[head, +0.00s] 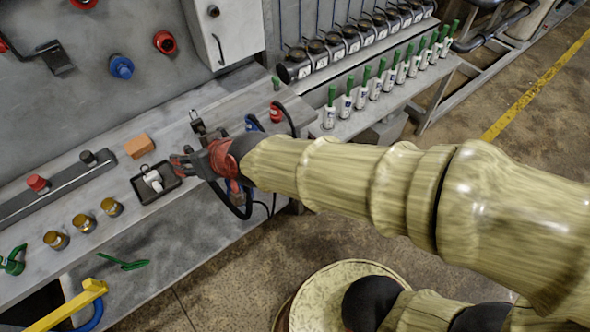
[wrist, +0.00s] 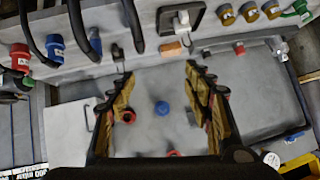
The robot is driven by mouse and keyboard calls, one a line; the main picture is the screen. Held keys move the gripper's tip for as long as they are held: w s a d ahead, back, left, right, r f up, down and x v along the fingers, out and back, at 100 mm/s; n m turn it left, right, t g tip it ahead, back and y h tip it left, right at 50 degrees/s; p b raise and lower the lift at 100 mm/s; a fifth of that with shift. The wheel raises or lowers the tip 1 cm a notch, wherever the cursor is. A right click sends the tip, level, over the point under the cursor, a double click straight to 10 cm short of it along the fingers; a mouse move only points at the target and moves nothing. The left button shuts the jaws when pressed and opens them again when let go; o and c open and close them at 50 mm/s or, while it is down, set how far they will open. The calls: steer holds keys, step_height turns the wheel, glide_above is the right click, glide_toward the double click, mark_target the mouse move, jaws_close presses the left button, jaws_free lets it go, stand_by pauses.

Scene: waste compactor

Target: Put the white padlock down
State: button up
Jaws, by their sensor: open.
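The white padlock (head: 152,178) lies in a small black tray (head: 143,196) on the grey bench. In the wrist view the padlock (wrist: 183,19) shows in the tray (wrist: 165,28) at the top, beyond my fingertips. My gripper (head: 184,163) is just right of the tray in the head view, apart from the padlock. In the wrist view my gripper (wrist: 158,76) has its fingers spread wide, with nothing held between them.
An orange block (head: 139,146) lies behind the tray. Several brass cylinders (head: 84,222) stand left of it. A black cable (head: 236,210) hangs by my gripper. White bottles with green tops (head: 375,88) line the shelf at right. The grey panel (head: 95,60) carries red and blue fittings.

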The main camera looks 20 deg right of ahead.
steer(key=s+d+r+m+g+h, duration=0.2)
steer(key=s+d+r+g+h, duration=0.1)
steer(key=s+d, duration=1.4)
steer(key=d+h, duration=0.1)
steer(key=d, duration=0.2)
steer(key=shift+d+g+h, duration=0.3)
steer(key=shift+d+h, duration=0.05)
steer(key=shift+h, duration=0.05)
steer(key=shift+r, duration=0.1)
steer(key=shift+c, duration=0.5)
